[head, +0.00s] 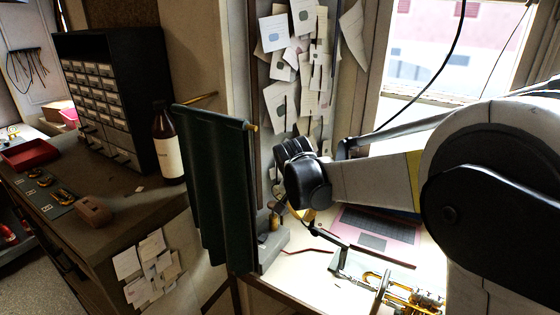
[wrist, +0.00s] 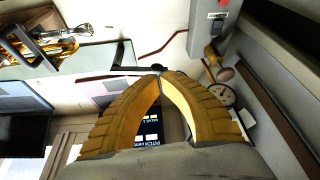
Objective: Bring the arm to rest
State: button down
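My arm reaches in from the right of the head view, over the bench (head: 300,272) by the window. Its dark wrist is near the middle of the picture. My gripper (wrist: 160,76) shows in the wrist view as two yellow ribbed fingers that bow outward and meet at the tips. Nothing shows held between them. In the head view, the fingers are mostly hidden below the wrist, with only a bit of yellow visible.
A brass horn (head: 405,291) lies at the bench front; it also shows in the wrist view (wrist: 42,48). A dark green cloth (head: 215,190) hangs left of my wrist. A brown bottle (head: 168,150) and drawer cabinet (head: 100,95) stand farther left. A grey box (wrist: 212,28) is near the fingers.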

jog(key=s+d+r+n+t+y+b, duration=0.1)
jog(key=s+d+r, duration=0.1)
jog(key=s, duration=0.5)
jog(key=s+d+r+n+t+b, duration=0.1)
jog(key=s+d+r+n+b, duration=0.15)
jog(key=s, duration=0.45)
jog(key=s+d+f+n+t+y+b, duration=0.1)
jog(key=s+f, duration=0.3)
jog(key=s, duration=0.8)
jog(key=shift+s+d+f+n+b, duration=0.15)
jog(key=shift+s+d+n+b, duration=0.25)
jog(key=shift+n, duration=0.25)
